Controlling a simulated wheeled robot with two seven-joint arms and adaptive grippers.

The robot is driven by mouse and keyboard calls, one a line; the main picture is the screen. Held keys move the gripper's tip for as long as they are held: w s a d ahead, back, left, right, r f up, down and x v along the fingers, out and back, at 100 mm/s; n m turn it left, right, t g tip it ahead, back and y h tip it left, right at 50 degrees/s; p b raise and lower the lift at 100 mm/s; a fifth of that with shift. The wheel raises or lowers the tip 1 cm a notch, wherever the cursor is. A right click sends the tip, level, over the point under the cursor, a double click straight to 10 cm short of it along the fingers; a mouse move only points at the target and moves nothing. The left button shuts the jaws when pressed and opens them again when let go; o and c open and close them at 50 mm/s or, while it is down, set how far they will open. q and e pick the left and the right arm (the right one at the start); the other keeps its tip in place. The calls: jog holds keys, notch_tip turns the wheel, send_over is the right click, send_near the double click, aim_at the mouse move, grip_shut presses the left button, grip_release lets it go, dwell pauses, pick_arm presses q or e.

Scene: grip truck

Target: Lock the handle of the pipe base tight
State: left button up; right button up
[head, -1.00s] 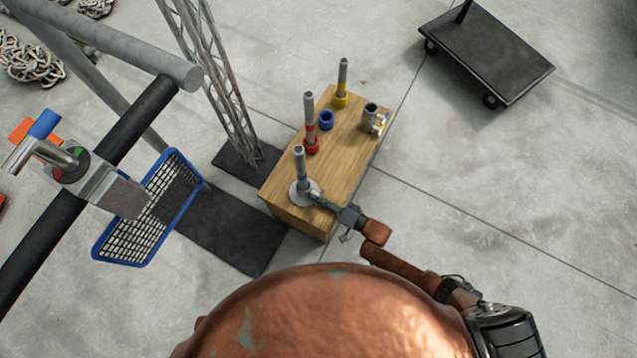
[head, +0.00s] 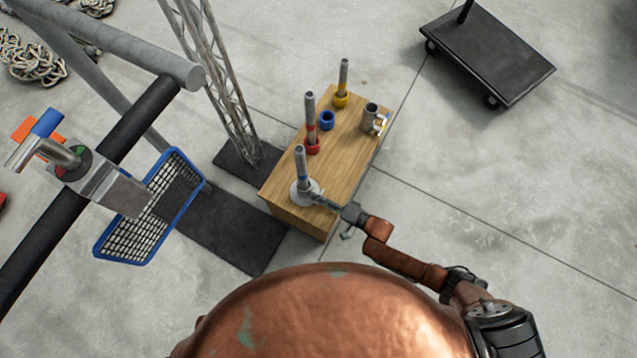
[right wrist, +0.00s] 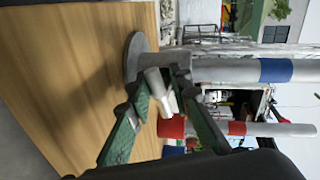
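The grey pipe base (head: 307,192) is a round flange on the near corner of a wooden box (head: 345,160). An upright grey pipe (head: 302,165) with a blue band stands in it. In the right wrist view the flange (right wrist: 134,58) and the blue-banded pipe (right wrist: 225,70) lie sideways. A pale handle (right wrist: 158,85) sticks out beside the base. My right gripper (right wrist: 163,88) has its two green fingers drawn in around this handle, and it appears shut on it. In the head view my right gripper (head: 322,201) reaches the base from the right. My left gripper is not in view.
On the box also stand a red-collared pipe (head: 311,125), a yellow-collared pipe (head: 342,85), a blue ring (head: 327,120) and a grey socket (head: 371,110). A lattice tower (head: 215,80) rises left of the box. A black cart (head: 490,55) stands at the back right; floor there is clear.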

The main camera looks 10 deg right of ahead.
jog(key=o, duration=0.5)
jog(key=shift+v, duration=4)
